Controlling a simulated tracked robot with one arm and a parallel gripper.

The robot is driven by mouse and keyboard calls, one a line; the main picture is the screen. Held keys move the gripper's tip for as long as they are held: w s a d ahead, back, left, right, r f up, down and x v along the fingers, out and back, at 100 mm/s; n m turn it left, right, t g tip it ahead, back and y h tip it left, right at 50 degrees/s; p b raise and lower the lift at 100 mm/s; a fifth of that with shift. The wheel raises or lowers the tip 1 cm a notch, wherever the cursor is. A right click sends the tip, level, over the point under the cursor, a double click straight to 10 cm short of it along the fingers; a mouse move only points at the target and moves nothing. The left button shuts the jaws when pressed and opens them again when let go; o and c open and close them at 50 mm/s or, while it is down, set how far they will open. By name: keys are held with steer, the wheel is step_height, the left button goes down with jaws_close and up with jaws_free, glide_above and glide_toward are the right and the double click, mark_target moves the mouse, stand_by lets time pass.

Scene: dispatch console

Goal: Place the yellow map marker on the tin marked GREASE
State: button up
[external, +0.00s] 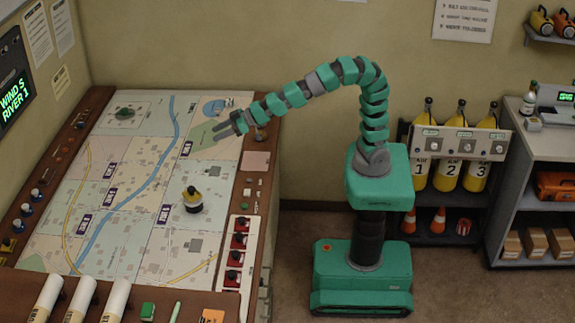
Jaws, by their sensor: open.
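A small yellow piece with a dark top (193,198) stands upright on the map table, right of the blue river line. It looks like the yellow map marker. No lettering reading GREASE can be made out in the external view. My gripper (216,133) is open and empty, above the upper right of the map, apart from the yellow piece and farther back.
The map table (140,225) has a brown raised rim with knobs on the left and red switches (237,250) on the right. A dark green round item (125,113) lies at the back left. White rolled tubes (80,300) lie along the front. Yellow cylinders (450,160) stand behind my base's right.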

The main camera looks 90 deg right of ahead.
steer(key=s+d+r+t, duration=0.1)
steer(key=s+d+r, duration=0.1)
steer(key=d+r, duration=0.5)
steer(key=s+d+r, duration=0.2)
steer(key=d+r, duration=0.3)
steer(key=r, duration=0.5)
steer(key=s+d+r+m+t+h, duration=0.1)
steer(key=s+d+r+m+h, duration=0.1)
steer(key=s+d+r, duration=0.9)
step_height(320, 180, up, 3)
steer(key=shift+d+f+h, duration=0.2)
steer(key=shift+d+h, duration=0.5)
steer(key=shift+d, duration=0.4)
